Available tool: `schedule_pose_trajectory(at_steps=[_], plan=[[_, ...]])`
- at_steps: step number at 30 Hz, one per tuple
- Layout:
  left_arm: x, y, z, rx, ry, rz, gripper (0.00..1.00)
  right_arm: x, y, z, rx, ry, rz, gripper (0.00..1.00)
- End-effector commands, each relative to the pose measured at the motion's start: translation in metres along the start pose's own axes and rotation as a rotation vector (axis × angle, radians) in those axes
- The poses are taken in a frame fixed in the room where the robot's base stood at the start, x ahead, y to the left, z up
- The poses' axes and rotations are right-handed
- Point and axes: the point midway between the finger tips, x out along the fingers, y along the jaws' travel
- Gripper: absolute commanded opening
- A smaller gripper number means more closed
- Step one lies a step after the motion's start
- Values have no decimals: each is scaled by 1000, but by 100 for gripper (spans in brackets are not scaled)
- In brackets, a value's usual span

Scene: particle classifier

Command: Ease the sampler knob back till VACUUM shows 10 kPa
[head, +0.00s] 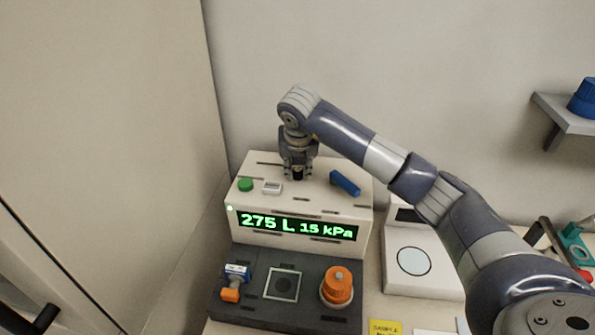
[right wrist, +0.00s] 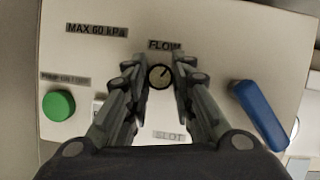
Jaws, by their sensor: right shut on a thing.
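The sampler is a cream box (head: 262,172) with a green-lit display (head: 298,227) on its front, reading 275 L and 15 kPa. In the right wrist view, a round dark knob (right wrist: 160,76) with a pale pointer mark sits under the FLOW label (right wrist: 164,45) on the box's top. My right gripper (head: 298,175) reaches down onto the top from above, its fingers on either side of the knob and shut on it. In the head view the fingers mostly hide the knob. My left gripper is not in view.
A green button (head: 246,185) and a blue lever (head: 345,183) flank the knob. An orange-capped piece (head: 337,285) and a blue-and-orange clamp (head: 233,280) are on the dark base. A white device with a round plate (head: 414,261) stands at right.

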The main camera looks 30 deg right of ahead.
Motion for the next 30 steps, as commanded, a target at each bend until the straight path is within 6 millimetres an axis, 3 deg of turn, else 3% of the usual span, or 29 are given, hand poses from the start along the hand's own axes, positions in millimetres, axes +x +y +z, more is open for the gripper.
schedule_pose_trajectory(at_steps=[3, 12, 30], plan=[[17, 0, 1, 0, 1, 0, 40, 4, -2, -1, -84, -4, 36, 0], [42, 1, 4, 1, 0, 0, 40, 3, -3, 0, -329, -4, 138, 0], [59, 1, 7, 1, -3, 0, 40, 0, -4, 2, -636, -3, 264, 0]])
